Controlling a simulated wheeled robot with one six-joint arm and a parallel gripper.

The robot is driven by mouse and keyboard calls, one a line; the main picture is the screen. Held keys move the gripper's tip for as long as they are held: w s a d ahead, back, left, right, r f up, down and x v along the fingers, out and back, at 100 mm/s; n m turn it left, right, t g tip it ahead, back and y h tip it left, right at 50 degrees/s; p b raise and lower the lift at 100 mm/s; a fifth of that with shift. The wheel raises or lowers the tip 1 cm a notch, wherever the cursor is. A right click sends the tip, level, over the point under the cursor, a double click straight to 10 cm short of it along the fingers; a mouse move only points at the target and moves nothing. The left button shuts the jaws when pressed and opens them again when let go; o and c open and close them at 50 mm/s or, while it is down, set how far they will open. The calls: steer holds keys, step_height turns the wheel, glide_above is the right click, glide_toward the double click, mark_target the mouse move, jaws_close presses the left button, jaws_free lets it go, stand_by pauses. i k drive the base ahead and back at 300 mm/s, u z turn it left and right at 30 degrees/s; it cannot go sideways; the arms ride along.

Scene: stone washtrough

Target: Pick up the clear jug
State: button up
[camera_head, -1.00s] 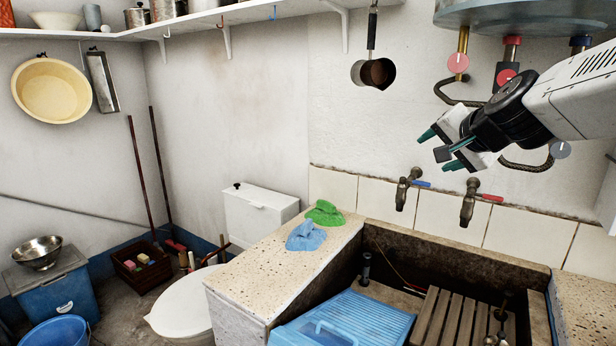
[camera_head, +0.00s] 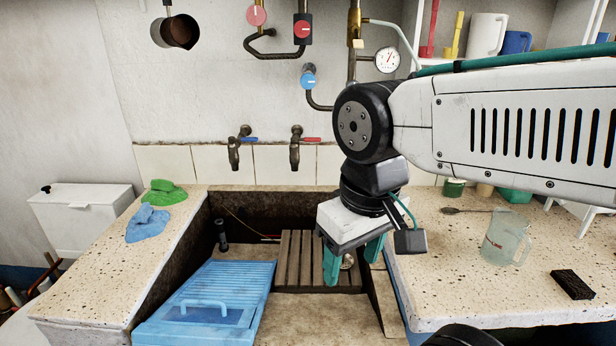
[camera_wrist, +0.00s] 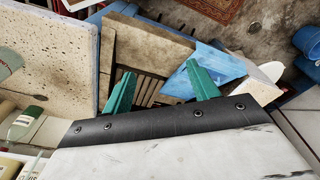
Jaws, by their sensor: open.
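The clear jug (camera_head: 506,238) stands upright on the speckled stone counter to the right of the trough. It is see-through, with a handle on its right side and a small red mark. My gripper (camera_head: 352,268) points down over the right part of the trough, to the left of the jug and apart from it. Its two green fingers are spread with nothing between them. In the wrist view my gripper (camera_wrist: 162,90) is also open, above the wooden slats. A rounded clear edge at the far left of the wrist view (camera_wrist: 8,64) may be the jug.
A black sponge (camera_head: 572,284) lies right of the jug near the counter's front edge. A spoon (camera_head: 468,210) and a green tub (camera_head: 514,194) lie behind it. A blue washboard (camera_head: 210,300) leans in the trough. Two taps (camera_head: 296,150) project above it.

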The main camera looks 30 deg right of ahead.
mark_target(507, 229)
steer(key=z, duration=4.2)
steer(key=k, duration=0.65)
steer(key=u, duration=1.85)
